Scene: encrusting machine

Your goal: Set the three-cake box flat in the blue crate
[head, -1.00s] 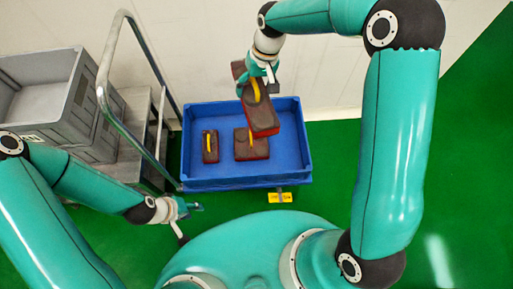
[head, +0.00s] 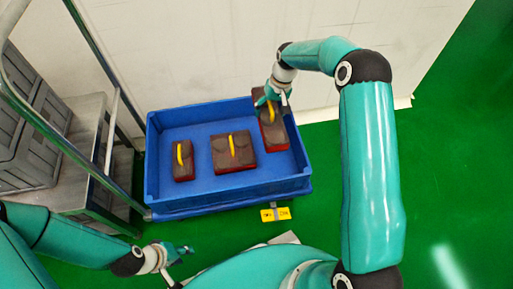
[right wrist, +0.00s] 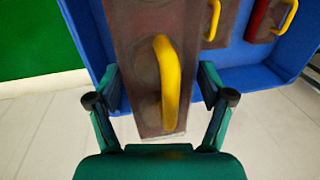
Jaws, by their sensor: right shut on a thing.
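The three-cake box (head: 274,130) is long and brown with red sides and a yellow handle. It is over the right end of the blue crate (head: 230,198), lengthwise front to back, and its far end overlaps the back rim. I cannot tell whether it touches the crate floor. My right gripper (head: 272,98) is shut on it near the far end. In the right wrist view, the fingers (right wrist: 158,90) flank the box (right wrist: 145,60), with its handle between them. My left gripper (head: 184,249) is in front of the crate, away from the boxes; its jaw opening is unclear.
A small box (head: 182,163) and a wider box (head: 233,155), both yellow-handled, lie in the crate, left and middle. A metal-railed cart (head: 95,135) and grey crates (head: 35,130) stand left. A white wall (head: 200,50) is close behind. Green floor is free at right.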

